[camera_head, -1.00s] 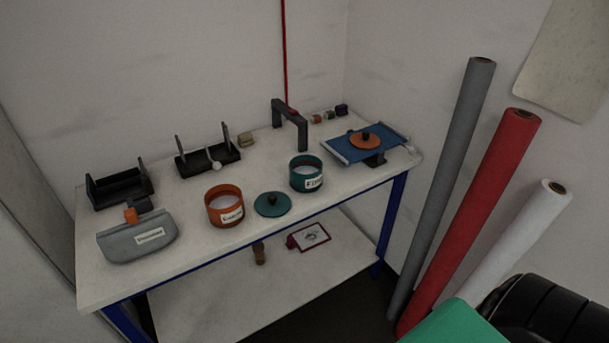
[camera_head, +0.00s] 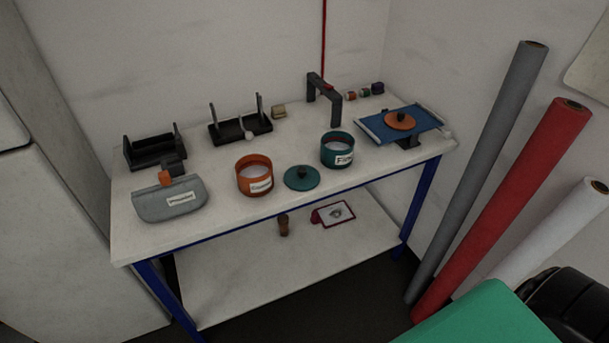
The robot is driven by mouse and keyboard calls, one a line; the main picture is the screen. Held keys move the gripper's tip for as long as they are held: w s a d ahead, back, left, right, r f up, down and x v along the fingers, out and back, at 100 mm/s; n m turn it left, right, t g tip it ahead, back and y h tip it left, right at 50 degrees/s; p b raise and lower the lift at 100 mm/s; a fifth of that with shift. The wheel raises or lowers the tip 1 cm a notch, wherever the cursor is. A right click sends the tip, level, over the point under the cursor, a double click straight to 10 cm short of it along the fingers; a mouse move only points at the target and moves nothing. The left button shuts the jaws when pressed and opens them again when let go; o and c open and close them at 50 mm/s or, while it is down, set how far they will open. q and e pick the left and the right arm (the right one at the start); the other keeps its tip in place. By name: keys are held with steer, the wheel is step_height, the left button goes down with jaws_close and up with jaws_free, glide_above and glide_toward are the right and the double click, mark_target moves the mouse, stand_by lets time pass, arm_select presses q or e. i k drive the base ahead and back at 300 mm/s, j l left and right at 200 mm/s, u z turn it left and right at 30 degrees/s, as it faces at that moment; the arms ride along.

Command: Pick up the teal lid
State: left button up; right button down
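The teal lid (camera_head: 301,179) is a flat disc with a dark knob. It lies on the white table top (camera_head: 225,222) near the front edge, between the orange pot (camera_head: 255,181) and the teal pot (camera_head: 337,156). Both pots are open at the top, pale inside and carry white labels. The lid is clear of both pots and nothing covers it. Neither of my grippers shows in the head view.
A grey labelled pouch (camera_head: 170,200) lies at the table's left. Black racks (camera_head: 153,151) stand behind. A blue tray (camera_head: 430,119) holds an orange lid (camera_head: 400,121). Grey, red (camera_head: 520,200) and white rolls lean at right. A green surface (camera_head: 480,318) fills the lower right.

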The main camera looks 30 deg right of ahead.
mark_target(299, 177)
steer(key=i, duration=0.35)
steer(key=i+j+z, duration=0.1)
steer(key=i+z, duration=0.2)
steer(key=i, duration=0.25)
steer(key=i+j+z, duration=0.25)
steer(key=i, duration=0.25)
